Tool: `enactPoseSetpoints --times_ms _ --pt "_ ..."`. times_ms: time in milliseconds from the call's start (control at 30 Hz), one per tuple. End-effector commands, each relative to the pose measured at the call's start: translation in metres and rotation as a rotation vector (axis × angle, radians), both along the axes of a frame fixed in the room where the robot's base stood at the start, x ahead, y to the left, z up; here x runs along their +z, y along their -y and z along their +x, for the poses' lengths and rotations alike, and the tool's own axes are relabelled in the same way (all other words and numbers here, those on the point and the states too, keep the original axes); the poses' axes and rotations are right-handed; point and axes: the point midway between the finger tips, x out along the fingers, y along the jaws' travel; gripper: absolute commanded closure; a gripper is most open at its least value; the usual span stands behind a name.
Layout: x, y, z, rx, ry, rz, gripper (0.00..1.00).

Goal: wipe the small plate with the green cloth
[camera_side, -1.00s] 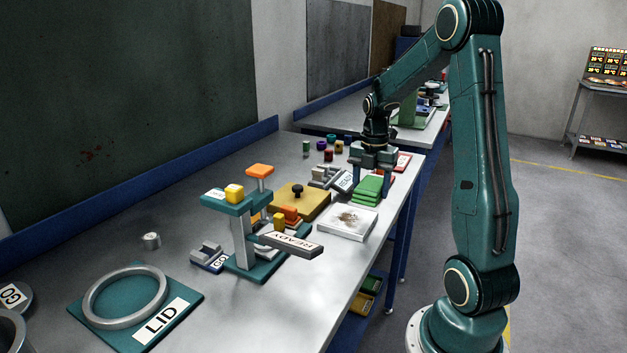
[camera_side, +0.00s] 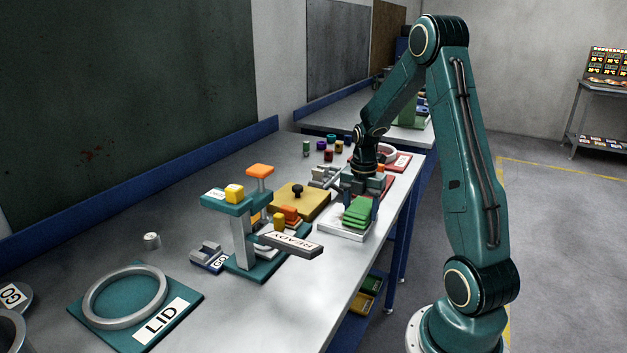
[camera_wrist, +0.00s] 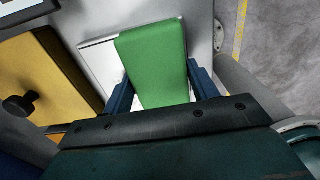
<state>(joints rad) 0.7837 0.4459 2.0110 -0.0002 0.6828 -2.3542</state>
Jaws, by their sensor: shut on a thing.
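The green cloth (camera_side: 358,212) is a folded, layered pad held between the fingers of my gripper (camera_side: 361,200). It lies over the small plate (camera_side: 336,220), a white square one, and covers much of it. The plate's pale rim shows around the cloth in the side view. In the wrist view the cloth (camera_wrist: 153,62) fills the space between the two blue fingers, and a white corner of the plate (camera_wrist: 96,58) shows to its left. The stain on the plate is hidden now. I cannot tell how firmly the cloth touches the plate.
A yellow board with a black knob (camera_side: 298,191) is left of the plate. A teal stand with coloured blocks (camera_side: 243,235) and a grey READY arm (camera_side: 292,243) stand nearer the camera. The table's right edge is close to the plate. Bare table lies in front.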

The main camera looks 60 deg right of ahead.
Motion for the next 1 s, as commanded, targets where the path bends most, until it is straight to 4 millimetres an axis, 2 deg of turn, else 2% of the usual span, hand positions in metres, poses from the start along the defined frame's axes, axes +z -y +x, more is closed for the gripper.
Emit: enactPoseSetpoints --times_ms 867,1000 --pt "-0.001 -0.001 0.08 0.002 -0.001 0.001 0.63" --pt "-0.001 0.0 0.064 -0.002 -0.002 0.002 0.63"
